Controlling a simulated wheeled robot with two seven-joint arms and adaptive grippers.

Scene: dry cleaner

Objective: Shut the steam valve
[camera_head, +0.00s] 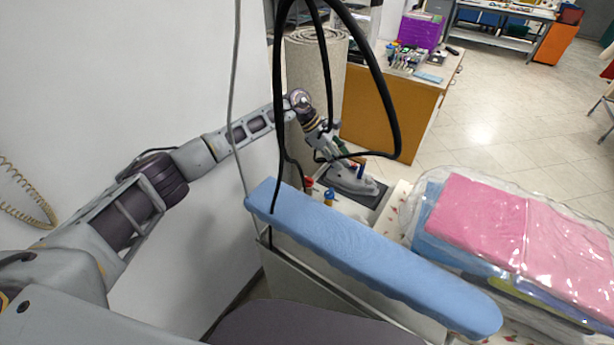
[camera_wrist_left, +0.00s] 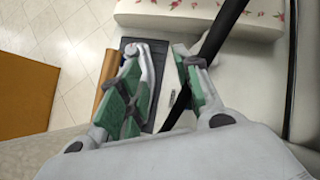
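Two small knobs stand behind the blue padded board in the head view: a red one (camera_head: 309,184) and a blue one (camera_head: 329,195). I cannot tell which is the steam valve or how either is turned. My left gripper (camera_head: 339,153) is beyond them, just above the grey iron (camera_head: 352,181) on its dark rest (camera_head: 374,196). In the left wrist view the green-padded fingers (camera_wrist_left: 160,54) are apart, with nothing clearly held between them. The knobs cannot be made out there. My right gripper is in neither view.
The blue padded board (camera_head: 370,255) lies in front. Thick black hoses (camera_head: 389,95) loop above the iron and pass by the gripper. Wrapped pink and blue laundry (camera_head: 480,221) lies to the right. A wooden desk (camera_head: 388,110) and rolled carpet (camera_head: 316,66) stand behind.

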